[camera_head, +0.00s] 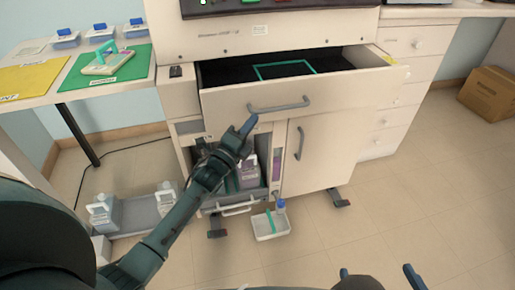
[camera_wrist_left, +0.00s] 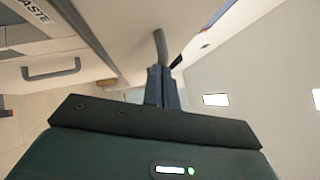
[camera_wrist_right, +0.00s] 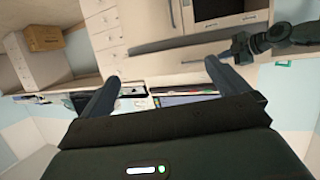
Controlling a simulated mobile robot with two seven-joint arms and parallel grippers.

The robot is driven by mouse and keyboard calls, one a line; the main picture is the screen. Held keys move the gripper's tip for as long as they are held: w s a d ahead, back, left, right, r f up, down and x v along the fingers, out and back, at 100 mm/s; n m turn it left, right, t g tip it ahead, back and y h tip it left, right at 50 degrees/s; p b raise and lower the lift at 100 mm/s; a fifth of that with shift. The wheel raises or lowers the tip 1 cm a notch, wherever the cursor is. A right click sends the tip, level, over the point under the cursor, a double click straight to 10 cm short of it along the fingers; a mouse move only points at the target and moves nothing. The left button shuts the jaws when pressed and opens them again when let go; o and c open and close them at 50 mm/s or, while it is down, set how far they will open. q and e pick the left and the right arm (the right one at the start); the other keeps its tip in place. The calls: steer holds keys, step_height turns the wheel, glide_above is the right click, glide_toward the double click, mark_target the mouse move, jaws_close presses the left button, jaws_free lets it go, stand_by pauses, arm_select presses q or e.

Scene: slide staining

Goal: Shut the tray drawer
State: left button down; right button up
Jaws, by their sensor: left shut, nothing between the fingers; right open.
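The tray drawer (camera_head: 350,92) is pulled out from the upper part of the white machine. Its dark inside with a green rectangular outline (camera_head: 285,70) is visible from above. A grey bar handle (camera_head: 278,105) is on its front. My left gripper (camera_head: 252,120) is shut and empty at the drawer front, close to the handle's left end. In the left wrist view its closed fingers (camera_wrist_left: 162,85) reach up by a grey bar (camera_wrist_left: 160,45); I cannot tell whether they touch it. My right gripper (camera_head: 380,276) is open and empty, low at the picture's bottom, away from the drawer.
Below the drawer are a closed door (camera_head: 325,150) with a handle and an open compartment holding bottles. A small white tray (camera_head: 270,226) sits low before it. A side table with green mat (camera_head: 130,72) stands left. The floor at right is clear up to a cardboard box (camera_head: 490,94).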

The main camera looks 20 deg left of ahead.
mark_target(245, 111)
arm_select(q)
steer(key=w+a+b, duration=0.2)
steer(key=w, duration=0.1)
steer(key=w+a+b, duration=0.1)
steer(key=w, duration=0.1)
steer(key=shift+w+a+f, duration=0.1)
steer(key=shift+w+a, duration=0.05)
steer(key=shift+a, duration=0.25)
steer(key=shift+w+a, duration=0.3)
steer(key=shift+w, duration=0.05)
steer(key=shift+r, duration=0.2)
arm_select(e)
steer(key=t, duration=0.1)
steer(key=w+a+n+t+y, duration=0.1)
steer(key=shift+w+t, duration=0.15)
steer(key=shift+t, duration=0.25)
arm_select(q)
steer(key=shift+a+r, duration=0.1)
